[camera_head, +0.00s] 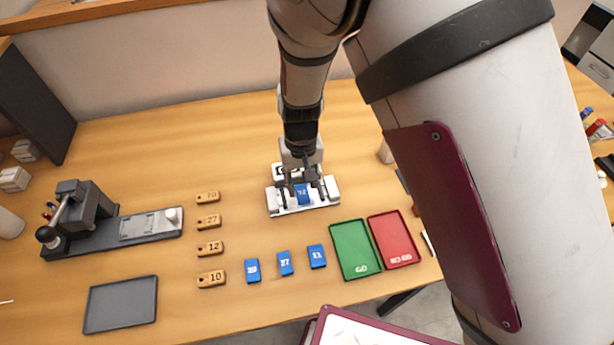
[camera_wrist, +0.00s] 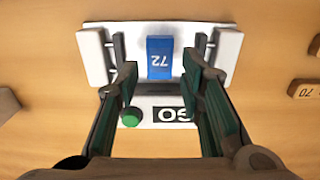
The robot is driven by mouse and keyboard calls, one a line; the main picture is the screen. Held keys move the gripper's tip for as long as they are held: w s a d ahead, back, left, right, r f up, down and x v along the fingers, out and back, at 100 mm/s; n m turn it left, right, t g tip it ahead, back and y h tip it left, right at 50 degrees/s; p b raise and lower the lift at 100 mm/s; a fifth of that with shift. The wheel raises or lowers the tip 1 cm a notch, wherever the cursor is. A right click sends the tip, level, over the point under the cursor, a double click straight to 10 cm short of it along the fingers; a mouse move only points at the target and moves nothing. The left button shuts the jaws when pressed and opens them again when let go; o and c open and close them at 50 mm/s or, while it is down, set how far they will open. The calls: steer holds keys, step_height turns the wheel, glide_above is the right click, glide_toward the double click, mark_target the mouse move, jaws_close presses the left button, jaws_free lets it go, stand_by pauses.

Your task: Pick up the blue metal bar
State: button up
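A blue metal bar (camera_head: 302,194) marked 72 lies on a white fixture (camera_head: 330,188) on the table. In the wrist view the bar (camera_wrist: 160,58) lies between the fixture's two side blocks. My gripper (camera_head: 308,183) is above the fixture. In the wrist view my gripper (camera_wrist: 165,85) is open, with its two fingers apart on either side and nothing between the tips; the bar lies just ahead of them. Three more blue bars, marked 20 or similar (camera_head: 252,270), 27 (camera_head: 285,263) and 11 (camera_head: 317,256), lie in a row in front.
A green GO tray (camera_head: 355,249) and a red NO GO tray (camera_head: 393,240) lie right. A grey press device (camera_head: 85,215) and an empty grey tray (camera_head: 121,303) are at left.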

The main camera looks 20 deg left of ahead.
mark_target(302, 193)
steer(key=shift+f, duration=1.8)
jaws_close()
steer(key=shift+r, duration=0.15)
